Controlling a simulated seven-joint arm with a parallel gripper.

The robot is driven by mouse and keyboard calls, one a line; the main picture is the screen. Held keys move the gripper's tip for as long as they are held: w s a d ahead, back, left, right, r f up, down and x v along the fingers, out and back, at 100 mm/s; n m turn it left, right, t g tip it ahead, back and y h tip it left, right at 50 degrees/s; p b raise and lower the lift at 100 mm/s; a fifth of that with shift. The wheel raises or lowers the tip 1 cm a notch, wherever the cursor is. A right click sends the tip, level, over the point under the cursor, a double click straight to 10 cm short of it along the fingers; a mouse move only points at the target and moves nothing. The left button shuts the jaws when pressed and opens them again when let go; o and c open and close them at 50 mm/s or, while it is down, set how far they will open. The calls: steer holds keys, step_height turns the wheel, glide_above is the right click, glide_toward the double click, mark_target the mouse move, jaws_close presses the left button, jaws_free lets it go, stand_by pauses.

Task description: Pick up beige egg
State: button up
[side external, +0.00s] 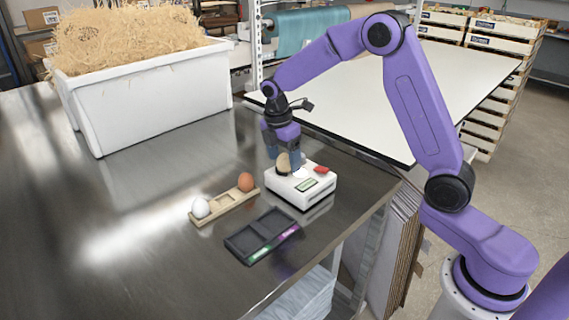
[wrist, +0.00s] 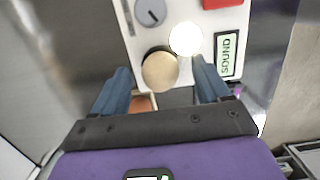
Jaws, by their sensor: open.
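The beige egg (side external: 283,164) stands on top of a small white device (side external: 312,200), at its left side. In the wrist view the egg (wrist: 160,71) sits in a dark round seat on the device's face. My gripper (side external: 283,160) is low over the device, pointing down. In the wrist view my gripper (wrist: 160,72) is open, with one blue finger on each side of the egg. Gaps show between the egg and both fingers. In the side view the fingers partly hide the egg.
A wooden holder (side external: 224,205) carries a white egg (side external: 200,207) and a brown egg (side external: 246,182). A dark two-compartment tray (side external: 264,237) lies in front. The device has a red button (side external: 321,170) and a lit white disc (wrist: 186,39). A white straw-filled bin (side external: 150,105) stands behind.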

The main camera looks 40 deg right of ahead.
steer(key=shift+c, duration=0.2)
steer(key=c, duration=0.9)
steer(key=shift+o, duration=0.2)
steer(key=shift+r, duration=0.1)
